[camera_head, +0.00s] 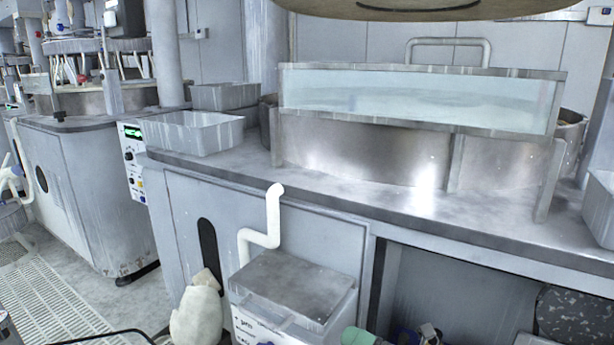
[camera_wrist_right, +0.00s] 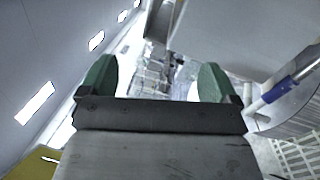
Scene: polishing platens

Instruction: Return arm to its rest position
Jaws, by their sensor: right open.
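My right gripper (camera_wrist_right: 155,82) shows in the right wrist view with its two green fingers wide apart. Nothing is between the fingers; a distant, cluttered part of the room shows through the gap. My right gripper is not in the head view. My left gripper is in neither view. The polishing bench (camera_head: 440,213) fills the middle of the head view, with a steel round tub (camera_head: 365,150) behind a clear splash guard (camera_head: 420,95).
A grey bin (camera_head: 195,133) stands on the bench's left end and another bin (camera_head: 600,210) at its right edge. A lidded box (camera_head: 292,285) with a white pipe (camera_head: 273,215) stands in front. A second machine (camera_head: 85,190) is at the left, beside open floor and grating (camera_head: 45,295).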

